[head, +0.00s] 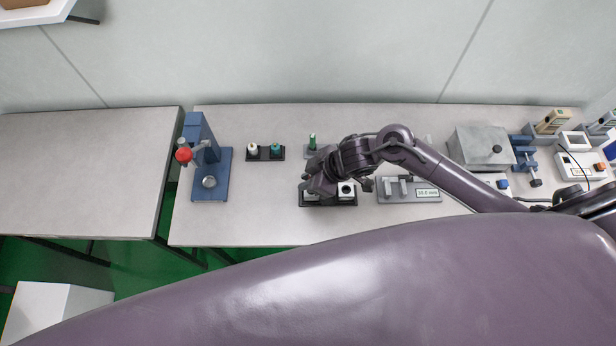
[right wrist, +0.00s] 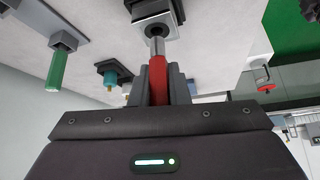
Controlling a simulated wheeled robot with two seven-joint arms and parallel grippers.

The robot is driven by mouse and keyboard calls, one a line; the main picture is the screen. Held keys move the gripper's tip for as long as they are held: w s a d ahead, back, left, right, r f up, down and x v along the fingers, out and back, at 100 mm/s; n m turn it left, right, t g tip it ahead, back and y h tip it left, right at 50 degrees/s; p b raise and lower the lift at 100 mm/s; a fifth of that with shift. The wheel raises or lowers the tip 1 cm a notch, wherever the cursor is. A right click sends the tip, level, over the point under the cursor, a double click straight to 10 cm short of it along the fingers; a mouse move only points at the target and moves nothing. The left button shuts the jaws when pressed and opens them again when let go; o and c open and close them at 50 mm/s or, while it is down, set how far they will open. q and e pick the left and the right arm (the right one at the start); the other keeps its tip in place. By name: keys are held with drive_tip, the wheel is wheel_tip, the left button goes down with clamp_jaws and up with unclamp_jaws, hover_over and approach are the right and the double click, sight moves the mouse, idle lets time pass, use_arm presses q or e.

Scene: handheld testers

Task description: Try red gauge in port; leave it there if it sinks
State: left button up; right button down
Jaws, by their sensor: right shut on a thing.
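My right gripper (head: 318,188) is low over a dark block with pale port pieces (head: 346,190) in the middle of the table. In the right wrist view its fingers (right wrist: 158,88) are shut on the red gauge (right wrist: 157,75). The gauge's silver end (right wrist: 156,47) points at the dark round hole of the port (right wrist: 153,30) and overlaps its edge in the picture. I cannot tell whether the tip is inside the hole or just outside it. The red gauge is hidden behind my gripper in the head view. My left gripper is not in view.
A green gauge (head: 312,140) stands behind my gripper. A black stand (head: 264,153) holds white and teal pieces. A blue press (head: 210,170) with a red knob is at the left. A fixture with a display (head: 427,193) is right of the port.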

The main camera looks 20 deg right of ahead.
use_arm(q)
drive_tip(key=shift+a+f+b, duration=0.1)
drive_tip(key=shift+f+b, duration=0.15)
drive_tip(key=shift+b, duration=0.1)
idle(1.0)
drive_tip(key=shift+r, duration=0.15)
idle(0.4)
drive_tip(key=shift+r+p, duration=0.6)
drive_tip(key=shift+p, duration=0.15)
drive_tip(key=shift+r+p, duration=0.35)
idle(2.5)
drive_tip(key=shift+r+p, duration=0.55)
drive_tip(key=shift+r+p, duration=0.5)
idle(0.8)
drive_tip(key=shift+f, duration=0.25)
idle(0.4)
